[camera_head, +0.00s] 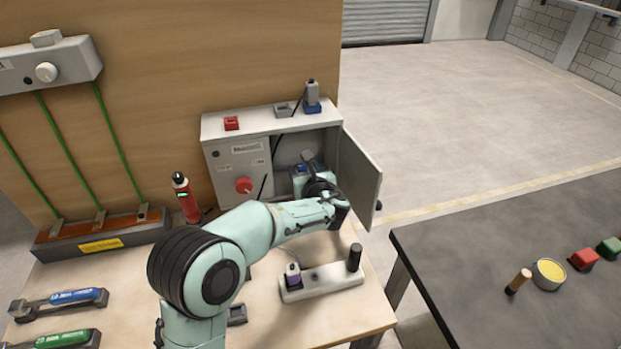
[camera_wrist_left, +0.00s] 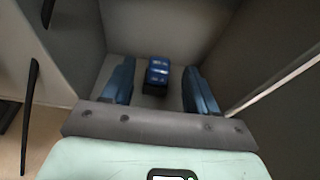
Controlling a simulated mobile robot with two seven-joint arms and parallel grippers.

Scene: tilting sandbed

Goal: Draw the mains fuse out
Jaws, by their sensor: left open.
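The grey cabinet (camera_head: 238,165) stands on the wooden bench with its door (camera_head: 358,180) swung open to the right. In the left wrist view, a small block with a blue top and black lower part, seemingly the mains fuse (camera_wrist_left: 157,70), sits against the cabinet's inside. My left gripper (camera_head: 308,168) reaches into the open compartment. Its two blue fingers (camera_wrist_left: 160,82) are apart, one on each side of the fuse, with a gap on both sides. In the head view the gripper and wrist hide the fuse. My right gripper is not in view.
The open door is close on the right of my left wrist. A red knob (camera_head: 244,184) is on the cabinet front. A white holder (camera_head: 322,280) with a purple-marked piece and black peg lies in front. A red device (camera_head: 186,198) stands left. A dark table (camera_head: 470,240) is at right.

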